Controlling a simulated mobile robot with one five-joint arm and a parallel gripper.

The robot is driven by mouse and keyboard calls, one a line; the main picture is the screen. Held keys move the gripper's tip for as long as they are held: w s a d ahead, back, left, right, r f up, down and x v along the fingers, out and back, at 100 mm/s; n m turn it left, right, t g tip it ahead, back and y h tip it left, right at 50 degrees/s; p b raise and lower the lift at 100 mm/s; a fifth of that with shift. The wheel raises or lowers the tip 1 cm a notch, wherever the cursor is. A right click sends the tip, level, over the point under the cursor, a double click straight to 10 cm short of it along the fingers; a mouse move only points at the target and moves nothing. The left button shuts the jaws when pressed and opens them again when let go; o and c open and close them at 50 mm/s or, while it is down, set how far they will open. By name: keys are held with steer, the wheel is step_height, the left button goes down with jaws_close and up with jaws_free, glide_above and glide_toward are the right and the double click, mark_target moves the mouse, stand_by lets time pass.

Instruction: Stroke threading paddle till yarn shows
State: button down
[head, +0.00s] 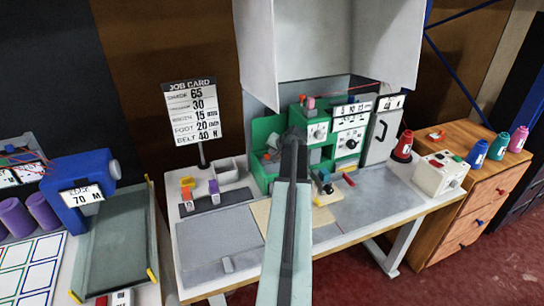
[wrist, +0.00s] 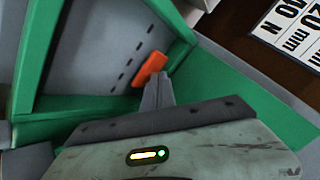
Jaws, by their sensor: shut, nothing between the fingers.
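An orange paddle-like piece (wrist: 150,69) shows in the wrist view against a grey panel with a row of dark slots, inside the green machine frame. I take it for the threading paddle. My gripper (wrist: 158,82) is shut and empty, its tips right at the lower right of the orange piece. I cannot tell whether they touch. No yarn shows near the orange piece. In the head view my arm reaches over the bench to the green machine (head: 260,131), with my gripper (head: 293,132) in front of it. The arm hides part of the machine.
A job card (head: 190,113) stands left of the machine. A grey bin (head: 223,172) and small orange and purple pieces sit at the bench's left. A red cone (head: 403,147) and white box (head: 438,173) stand at right. The grey bench mat (head: 215,240) is mostly clear.

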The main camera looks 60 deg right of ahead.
steer(key=shift+f+b, duration=0.4)
steer(key=shift+f, duration=0.05)
steer(key=shift+r, duration=0.15)
stand_by(0.4)
steer(key=shift+r+p, duration=1)
steer(key=shift+p, duration=0.15)
step_height(320, 180, up, 5)
steer(key=p, duration=0.5)
stand_by(1.9)
step_height(320, 180, up, 4)
steer(key=p, duration=0.4)
steer(key=shift+r, duration=0.2)
steer(key=shift+f, duration=0.3)
